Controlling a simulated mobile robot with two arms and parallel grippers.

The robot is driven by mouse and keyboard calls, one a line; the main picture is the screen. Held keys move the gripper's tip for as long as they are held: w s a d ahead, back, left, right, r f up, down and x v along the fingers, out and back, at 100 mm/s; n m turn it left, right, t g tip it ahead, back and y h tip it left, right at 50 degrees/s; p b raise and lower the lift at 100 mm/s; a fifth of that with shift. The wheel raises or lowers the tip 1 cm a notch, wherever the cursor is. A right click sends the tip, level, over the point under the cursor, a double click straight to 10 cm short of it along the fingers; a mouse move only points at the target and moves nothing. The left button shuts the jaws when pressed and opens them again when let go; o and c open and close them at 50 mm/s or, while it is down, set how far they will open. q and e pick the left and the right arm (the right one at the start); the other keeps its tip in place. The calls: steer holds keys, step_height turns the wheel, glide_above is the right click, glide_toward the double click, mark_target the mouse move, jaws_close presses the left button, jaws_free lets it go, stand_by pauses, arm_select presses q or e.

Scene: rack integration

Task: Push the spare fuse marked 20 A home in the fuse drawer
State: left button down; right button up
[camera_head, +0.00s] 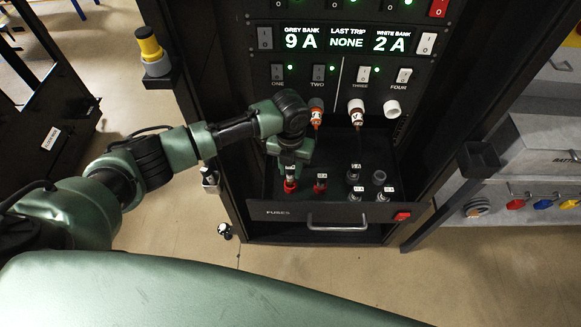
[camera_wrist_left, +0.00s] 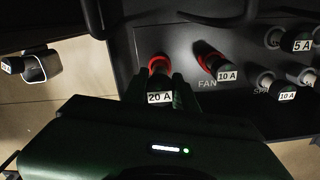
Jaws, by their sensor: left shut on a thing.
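The fuse drawer (camera_head: 275,212) is pulled out at the bottom of the black rack. My left gripper (camera_head: 291,171) points down over the drawer's left part. It is shut on the fuse marked 20 A; the label (camera_wrist_left: 160,98) shows between the fingers (camera_wrist_left: 160,92) in the left wrist view. The fuse's end is at a red-ringed socket (camera_wrist_left: 159,63), which also shows in the head view (camera_head: 290,187). I cannot tell how deep it sits. To its right, a 10 A fuse (camera_wrist_left: 227,75) stands in another red-ringed socket by the word FAN. My right gripper is not in view.
Several fuses, including a 5 A one (camera_wrist_left: 303,45), stand in the drawer's right half. The drawer handle (camera_head: 337,227) and a red button (camera_head: 402,216) are in front.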

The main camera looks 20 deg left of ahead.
mark_target(291, 176)
arm_select(q)
steer(key=shift+f+b, duration=1.35)
steer(key=shift+f, duration=0.75)
steer(key=c, duration=1)
jaws_free()
steer(key=shift+c, duration=0.2)
steer(key=shift+r, duration=0.15)
step_height(291, 176, up, 8)
steer(key=shift+f+b, duration=0.2)
steer(key=shift+b, duration=0.85)
